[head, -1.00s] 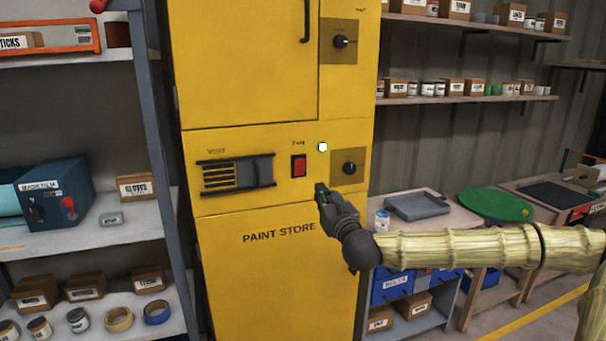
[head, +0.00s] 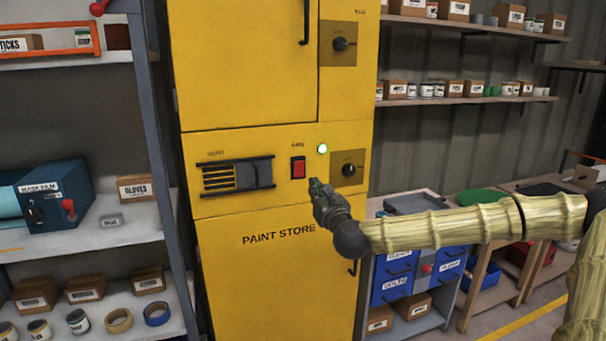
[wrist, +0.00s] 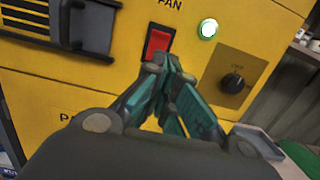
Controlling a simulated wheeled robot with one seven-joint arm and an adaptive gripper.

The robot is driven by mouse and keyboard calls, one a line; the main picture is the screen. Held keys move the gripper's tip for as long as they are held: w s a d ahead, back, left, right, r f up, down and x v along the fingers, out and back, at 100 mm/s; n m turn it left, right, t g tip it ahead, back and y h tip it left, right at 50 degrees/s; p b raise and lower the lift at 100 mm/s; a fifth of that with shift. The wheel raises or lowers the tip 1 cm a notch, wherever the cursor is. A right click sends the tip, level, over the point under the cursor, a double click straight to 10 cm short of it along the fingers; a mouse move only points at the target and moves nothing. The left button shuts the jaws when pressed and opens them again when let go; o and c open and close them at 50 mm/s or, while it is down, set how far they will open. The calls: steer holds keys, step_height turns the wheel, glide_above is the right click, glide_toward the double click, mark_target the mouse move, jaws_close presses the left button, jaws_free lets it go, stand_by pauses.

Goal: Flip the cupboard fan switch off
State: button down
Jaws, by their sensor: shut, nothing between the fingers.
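The fan switch (head: 298,168) is a red rocker in a dark frame on the yellow paint store cupboard (head: 260,285), below a small label. It also shows in the wrist view (wrist: 158,41), under the word FAN. A round lamp (head: 322,149) to its upper right glows green; in the wrist view the lamp (wrist: 208,28) looks whitish green. My gripper (head: 314,183) is shut and empty, just right of and below the switch. In the wrist view the closed fingertips (wrist: 168,62) lie just below the switch's lower edge. I cannot tell whether they touch the panel.
A black knob (head: 348,170) sits right of the switch and another knob (head: 340,43) higher up. A sliding vent (head: 237,175) is to the left. Loaded shelves (head: 75,235) stand left of the cupboard, and a bench with blue drawers (head: 395,275) stands right.

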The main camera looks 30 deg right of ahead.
mark_target(300, 170)
steer(key=shift+p+x, duration=1.25)
steer(key=shift+x, duration=3.6)
steer(key=shift+w+a, duration=0.1)
steer(key=shift+w, duration=0.05)
